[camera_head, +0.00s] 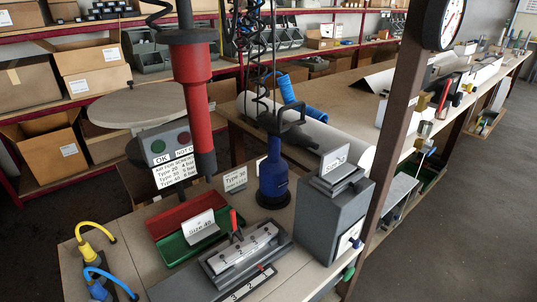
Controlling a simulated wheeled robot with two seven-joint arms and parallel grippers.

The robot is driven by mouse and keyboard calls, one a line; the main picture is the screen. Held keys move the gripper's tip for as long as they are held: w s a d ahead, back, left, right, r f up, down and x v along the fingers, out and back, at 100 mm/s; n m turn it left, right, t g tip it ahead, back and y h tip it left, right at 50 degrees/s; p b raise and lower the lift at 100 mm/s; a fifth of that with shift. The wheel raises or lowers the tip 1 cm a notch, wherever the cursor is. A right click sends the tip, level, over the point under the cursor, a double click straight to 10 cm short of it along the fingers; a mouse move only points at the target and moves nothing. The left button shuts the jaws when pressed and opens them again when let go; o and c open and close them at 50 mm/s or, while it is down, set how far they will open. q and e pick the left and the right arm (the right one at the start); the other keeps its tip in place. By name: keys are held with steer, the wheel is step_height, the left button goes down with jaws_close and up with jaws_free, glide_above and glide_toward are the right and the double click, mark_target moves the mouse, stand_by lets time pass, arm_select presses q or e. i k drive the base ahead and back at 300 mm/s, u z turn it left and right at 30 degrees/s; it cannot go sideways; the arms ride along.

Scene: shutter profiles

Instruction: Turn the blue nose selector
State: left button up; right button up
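A blue tool (273,183) with a dark looped handle stands upright on the workbench, with a coiled cable above it. A small blue knob (357,244) shows beside a white dial plate on the side of a grey box (328,222). A grey block (243,252) carries a white numbered strip and a red lever, with another numbered strip along its front. I cannot tell which of these parts is the blue nose selector. Neither of my grippers is in view.
A red cylindrical tool (194,95) hangs over the bench. Red and green trays (177,250) hold a "Size 40" card. Yellow (90,247) and blue (101,289) hooked pieces stand at the front left. A brown post (392,125) rises at the right; open floor lies beyond.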

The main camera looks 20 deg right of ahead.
mark_target(357, 243)
steer(key=u, duration=0.4)
steer(key=k, duration=0.15)
steer(key=z, duration=2.85)
steer(key=i, duration=0.35)
steer(key=u, duration=1.75)
